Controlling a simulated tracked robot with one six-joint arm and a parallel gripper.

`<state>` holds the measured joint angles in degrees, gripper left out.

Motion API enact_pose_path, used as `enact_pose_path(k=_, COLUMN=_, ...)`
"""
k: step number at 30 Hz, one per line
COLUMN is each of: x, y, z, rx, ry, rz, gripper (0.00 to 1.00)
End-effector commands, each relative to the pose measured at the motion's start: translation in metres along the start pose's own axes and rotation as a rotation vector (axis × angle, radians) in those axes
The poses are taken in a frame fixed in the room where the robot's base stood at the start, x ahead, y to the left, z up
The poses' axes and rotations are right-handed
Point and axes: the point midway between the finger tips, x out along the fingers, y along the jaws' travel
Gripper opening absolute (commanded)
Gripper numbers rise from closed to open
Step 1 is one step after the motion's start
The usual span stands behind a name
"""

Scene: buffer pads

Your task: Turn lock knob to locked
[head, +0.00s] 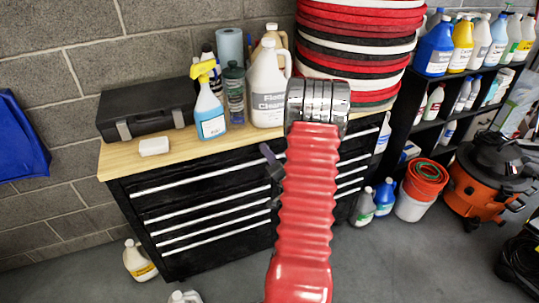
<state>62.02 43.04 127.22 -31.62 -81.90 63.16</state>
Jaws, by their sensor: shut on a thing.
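The black drawer cabinet (150,197) with a pale wood top stands against the block wall, its silver-edged drawers shut. My red ribbed arm rises in front of it to a chrome joint and covers part of its front. Dark parts of my gripper (271,163) show at the left edge of the arm, near the upper drawers. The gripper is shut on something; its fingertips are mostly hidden. The lock knob cannot be made out, and which way it is turned cannot be seen.
A black case (147,108), white block (154,146), spray bottle (209,105) and white jug (267,85) stand on the top. Red, white and black pads (358,40) are stacked at right. Jugs (139,262) and an orange vacuum (487,180) stand on the floor.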

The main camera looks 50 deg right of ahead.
Motion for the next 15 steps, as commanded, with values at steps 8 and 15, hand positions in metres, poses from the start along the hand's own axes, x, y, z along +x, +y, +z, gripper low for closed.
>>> enact_pose_path(k=8, x=-0.0011, y=0.0052, z=-0.0012, rx=0.261, ry=0.005, rz=0.011, gripper=0.03)
enact_pose_path(k=15, x=-0.0012, y=0.0060, z=-0.0001, rx=0.443, ry=0.004, rz=0.011, gripper=0.03)
